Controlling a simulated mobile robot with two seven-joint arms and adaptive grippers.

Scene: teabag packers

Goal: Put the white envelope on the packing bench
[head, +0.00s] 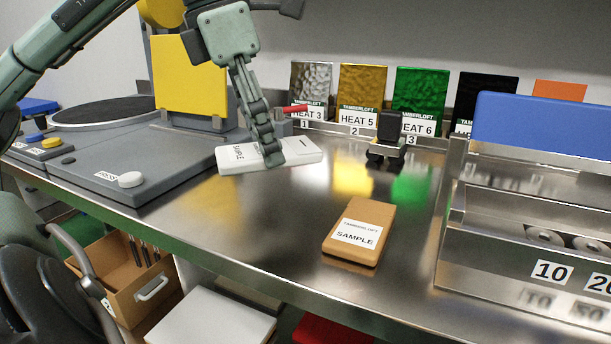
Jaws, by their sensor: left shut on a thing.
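A white envelope (302,151) with a "SAMPLE" label shows over the middle-left of the steel packing bench (290,215). My left gripper (269,155) comes down from the top left and is shut on the envelope. Its finger hides part of the envelope's middle. The envelope lies close to the bench top, nearly flat; I cannot tell whether it touches it. My right gripper is not in view.
A tan "SAMPLE" packet (359,232) lies front centre. A grey press with a yellow block (190,75) stands left. Silver, gold (361,85), green and black pouches line the back. A small black device (388,140) stands before them. A steel rack with a blue box (540,122) is right.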

